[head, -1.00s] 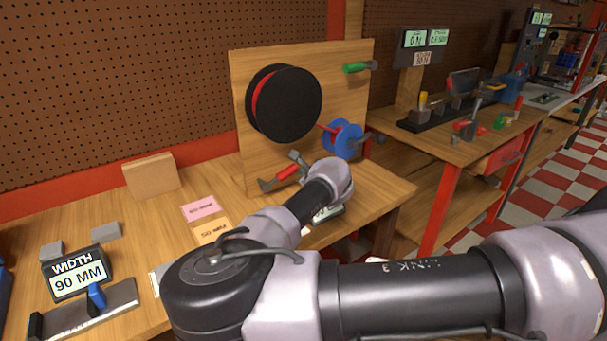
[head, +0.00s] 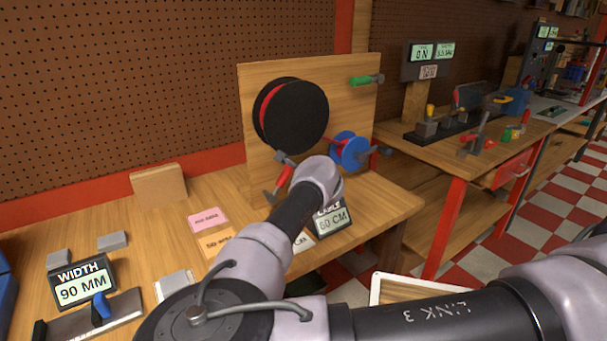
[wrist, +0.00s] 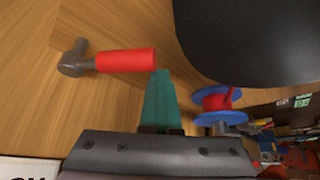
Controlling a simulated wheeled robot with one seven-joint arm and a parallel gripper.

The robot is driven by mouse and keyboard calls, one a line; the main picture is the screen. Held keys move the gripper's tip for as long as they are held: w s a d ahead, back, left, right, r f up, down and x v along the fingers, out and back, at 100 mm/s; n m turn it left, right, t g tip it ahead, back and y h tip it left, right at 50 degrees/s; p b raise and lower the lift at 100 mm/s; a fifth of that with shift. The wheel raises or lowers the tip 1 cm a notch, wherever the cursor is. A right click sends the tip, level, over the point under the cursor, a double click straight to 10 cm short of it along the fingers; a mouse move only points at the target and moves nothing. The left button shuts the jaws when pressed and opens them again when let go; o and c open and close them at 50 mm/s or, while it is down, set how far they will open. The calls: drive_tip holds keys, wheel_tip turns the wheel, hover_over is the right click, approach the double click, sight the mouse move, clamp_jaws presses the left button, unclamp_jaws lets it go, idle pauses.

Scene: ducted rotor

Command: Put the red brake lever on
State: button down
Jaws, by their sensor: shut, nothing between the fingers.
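The red brake lever (head: 283,179) has a red sleeve and a grey crosspiece at its lower left end. It sits low on the upright wooden board (head: 352,112), left of my arm, and leans steeply. In the wrist view the lever (wrist: 125,61) lies across the upper left. My gripper (wrist: 161,80) shows there as teal fingers, shut and empty. Their tips are beside the right end of the red sleeve; I cannot tell whether they touch it. In the head view my wrist hides most of the gripper.
A large black reel (head: 297,115) and a smaller blue spool (head: 350,150) with red line are on the board, close to my gripper. A green handle (head: 361,81) is above. A length display (head: 332,221) reads 60 CM. Cards and a width gauge (head: 82,283) occupy the bench to the left.

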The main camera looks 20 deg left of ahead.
drive_tip(key=shift+s+a+r, duration=0.3)
drive_tip(key=shift+s+r, duration=0.05)
drive_tip(key=shift+s, duration=0.05)
idle(0.4)
drive_tip(key=shift+s, duration=0.1)
